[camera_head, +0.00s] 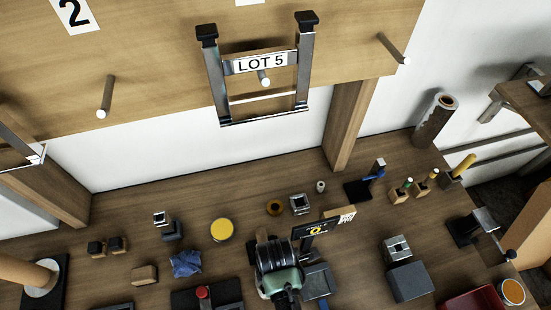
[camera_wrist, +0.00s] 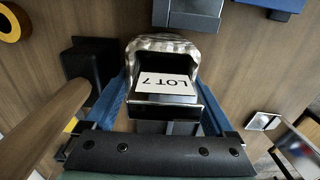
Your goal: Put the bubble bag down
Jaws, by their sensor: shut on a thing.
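In the wrist view, the blue fingers of my gripper (camera_wrist: 165,115) stand on either side of a crinkled, silvery, see-through thing that looks like the bubble bag (camera_wrist: 165,45). It has a dark opening towards me and a white "LOT 7" card in it. My gripper is shut on it. Whether the bag touches the wooden surface beneath I cannot tell. In the head view, my arm's green and black end hangs over the bench, and the bag cannot be made out there.
The wooden bench (camera_head: 130,205) is crowded with small items. A blue crumpled thing (camera_head: 186,263), a yellow-topped tin (camera_head: 221,230) and a grey box (camera_head: 409,282) lie around my arm. A "LOT 5" metal frame (camera_head: 216,85) hangs on the board behind. A bare patch (camera_head: 365,225) shows at right.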

